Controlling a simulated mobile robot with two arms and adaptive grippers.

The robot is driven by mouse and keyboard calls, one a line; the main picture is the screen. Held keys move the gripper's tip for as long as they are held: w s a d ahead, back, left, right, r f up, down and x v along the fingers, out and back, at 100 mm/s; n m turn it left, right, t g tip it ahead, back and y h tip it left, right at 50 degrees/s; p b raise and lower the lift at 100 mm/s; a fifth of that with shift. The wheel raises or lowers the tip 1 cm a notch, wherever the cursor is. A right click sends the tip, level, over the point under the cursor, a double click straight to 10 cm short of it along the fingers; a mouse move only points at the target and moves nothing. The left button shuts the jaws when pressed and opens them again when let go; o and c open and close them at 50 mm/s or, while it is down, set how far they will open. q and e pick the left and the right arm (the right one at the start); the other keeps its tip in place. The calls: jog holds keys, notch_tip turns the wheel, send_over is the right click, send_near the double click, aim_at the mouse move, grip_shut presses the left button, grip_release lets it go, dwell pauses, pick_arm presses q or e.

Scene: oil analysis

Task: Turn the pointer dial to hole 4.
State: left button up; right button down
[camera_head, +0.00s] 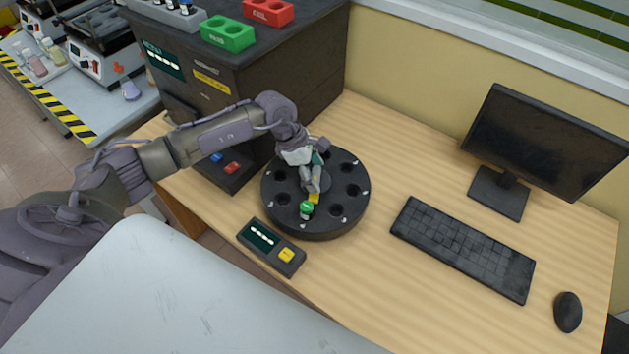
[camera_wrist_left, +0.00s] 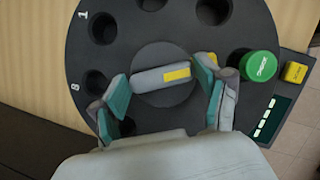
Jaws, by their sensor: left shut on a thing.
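The black round carousel (camera_head: 350,212) lies on the desk, with holes around its rim. In its middle sits the pointer dial (camera_wrist_left: 160,78), a grey bar with a yellow mark near one end. The yellow part of the dial (camera_head: 314,197) points toward the green-capped vial (camera_head: 306,207) standing in one hole; the vial also shows in the left wrist view (camera_wrist_left: 258,66). My left gripper (camera_head: 312,182) is shut on the dial, its teal-padded fingers (camera_wrist_left: 165,88) at the bar's two ends. The labels 1 and 8 are readable; label 4 is not. My right gripper is not in view.
A small control box with a yellow button (camera_head: 286,255) lies in front of the carousel. A dark machine (camera_head: 290,75) stands behind-left. A keyboard (camera_head: 462,248), monitor (camera_head: 545,140) and mouse (camera_head: 567,312) are to the right. Bare desk lies between carousel and keyboard.

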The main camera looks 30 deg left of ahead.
pick_arm(q)
jog(key=shift+f+m+g+b, duration=0.1)
jog(key=shift+m+g+b, duration=0.3)
jog(key=shift+m+b, duration=0.4)
jog(key=o, duration=1.2)
jog(key=shift+c, duration=0.2)
jog(key=shift+a+r, duration=0.2)
jog(key=shift+r, duration=0.25)
jog(key=v, duration=1.1)
jog(key=shift+s, duration=0.15)
